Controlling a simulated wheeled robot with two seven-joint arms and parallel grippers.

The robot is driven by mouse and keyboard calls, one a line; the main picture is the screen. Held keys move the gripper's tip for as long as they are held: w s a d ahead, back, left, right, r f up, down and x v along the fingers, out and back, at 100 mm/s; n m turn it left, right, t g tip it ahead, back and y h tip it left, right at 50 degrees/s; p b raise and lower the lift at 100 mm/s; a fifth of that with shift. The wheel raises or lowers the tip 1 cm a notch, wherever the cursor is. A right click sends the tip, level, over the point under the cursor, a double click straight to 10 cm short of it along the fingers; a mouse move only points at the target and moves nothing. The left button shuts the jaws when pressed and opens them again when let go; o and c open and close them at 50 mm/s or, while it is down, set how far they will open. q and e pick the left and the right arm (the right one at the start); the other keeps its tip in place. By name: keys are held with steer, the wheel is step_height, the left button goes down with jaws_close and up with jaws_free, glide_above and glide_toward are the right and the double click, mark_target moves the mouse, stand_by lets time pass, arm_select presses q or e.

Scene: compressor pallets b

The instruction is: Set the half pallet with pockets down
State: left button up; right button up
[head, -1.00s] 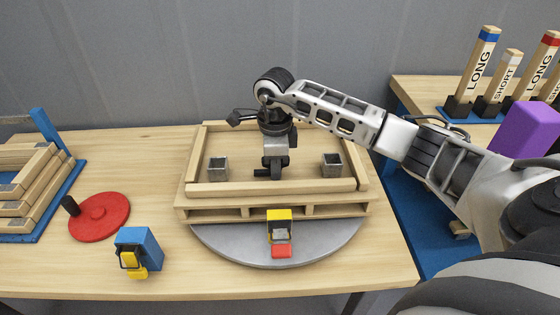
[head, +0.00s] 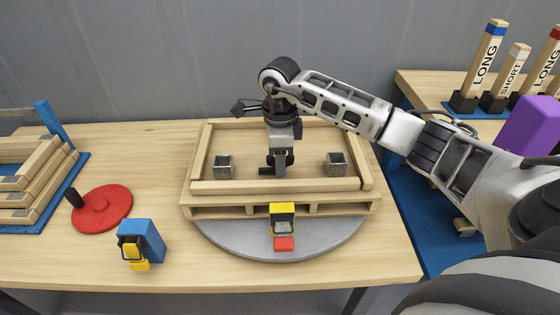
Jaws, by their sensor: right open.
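The wooden half pallet with pockets (head: 345,208) rests on a round grey turntable (head: 225,238) on the workbench. Its deck has a raised wooden frame, and two square grey metal pockets stand on it, a left pocket (head: 223,166) and a right pocket (head: 336,164). My right gripper (head: 279,167) points down over the middle of the deck, between the two pockets. It is open and holds nothing that I can see. Whether its fingertips touch the deck I cannot tell. My left gripper is not in view.
A yellow and black clamp with a red tip (head: 283,228) sits at the pallet's front edge. Left are a blue and yellow device (head: 141,243), a red disc (head: 102,209) and stacked wooden frames (head: 40,185). A rack of labelled posts (head: 488,60) stands at back right.

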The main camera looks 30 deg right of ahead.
step_height(320, 180, up, 10)
steer(key=shift+r+p, duration=0.25)
steer(key=shift+p, duration=0.05)
steer(key=shift+s+f, duration=0.1)
stand_by(0.4)
